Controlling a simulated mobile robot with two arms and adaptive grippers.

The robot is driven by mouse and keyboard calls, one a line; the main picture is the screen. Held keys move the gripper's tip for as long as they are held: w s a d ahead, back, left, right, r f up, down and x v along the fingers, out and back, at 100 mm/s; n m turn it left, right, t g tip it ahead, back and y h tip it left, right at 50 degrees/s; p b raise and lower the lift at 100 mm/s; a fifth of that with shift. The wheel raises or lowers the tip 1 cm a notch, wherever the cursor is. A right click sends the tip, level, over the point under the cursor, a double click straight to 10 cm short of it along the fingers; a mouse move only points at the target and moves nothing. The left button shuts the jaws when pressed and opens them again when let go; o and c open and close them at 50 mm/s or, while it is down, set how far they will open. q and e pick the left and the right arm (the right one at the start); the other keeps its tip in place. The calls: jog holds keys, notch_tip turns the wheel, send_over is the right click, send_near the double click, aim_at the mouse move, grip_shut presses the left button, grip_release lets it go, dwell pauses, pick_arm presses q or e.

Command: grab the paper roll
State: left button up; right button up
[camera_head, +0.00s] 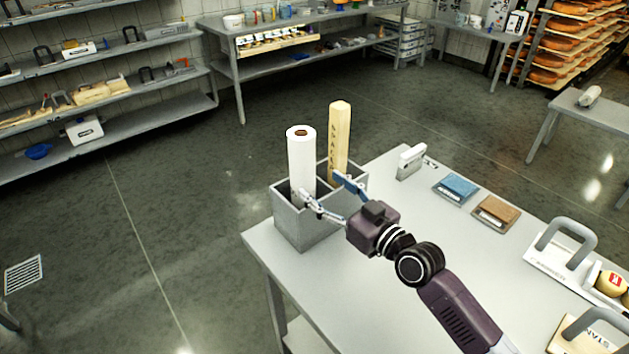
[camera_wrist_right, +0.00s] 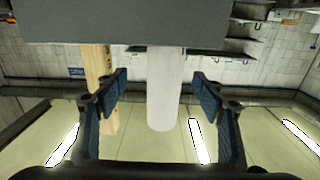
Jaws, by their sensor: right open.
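The white paper roll (camera_head: 301,160) stands upright in one compartment of a grey metal box (camera_head: 308,229) at the table's far left corner. My right gripper (camera_head: 328,188) is open at the near side of the box, close to the roll. In the right wrist view the picture is upside down; the roll (camera_wrist_right: 165,90) shows between the two spread fingers (camera_wrist_right: 161,95), with no finger seen closed on it. Whether a finger touches the roll cannot be told. My left gripper is not in view.
A wooden block with lettering (camera_head: 339,140) stands in the box beside the roll, and also shows in the right wrist view (camera_wrist_right: 100,75). Blue (camera_head: 456,187) and brown (camera_head: 496,212) pads and a white device (camera_head: 411,160) lie on the table (camera_head: 400,300) to the right. Shelves (camera_head: 110,90) stand behind.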

aim_at(311, 178)
jog(key=w+a, duration=0.1)
jog(key=a+r+p, duration=0.1)
jog(key=shift+w+a, duration=0.35)
jog(key=shift+a, duration=0.05)
jog(key=x, duration=0.3)
jog(key=shift+w+d+p, duration=0.15)
jog(key=shift+w+p, duration=0.1)
jog(key=shift+p, duration=0.15)
jog(key=shift+w+f, duration=0.1)
jog(key=shift+w, duration=0.15)
jog(key=shift+w+a, duration=0.1)
jog(key=shift+a, duration=0.15)
jog(key=c, duration=1.7)
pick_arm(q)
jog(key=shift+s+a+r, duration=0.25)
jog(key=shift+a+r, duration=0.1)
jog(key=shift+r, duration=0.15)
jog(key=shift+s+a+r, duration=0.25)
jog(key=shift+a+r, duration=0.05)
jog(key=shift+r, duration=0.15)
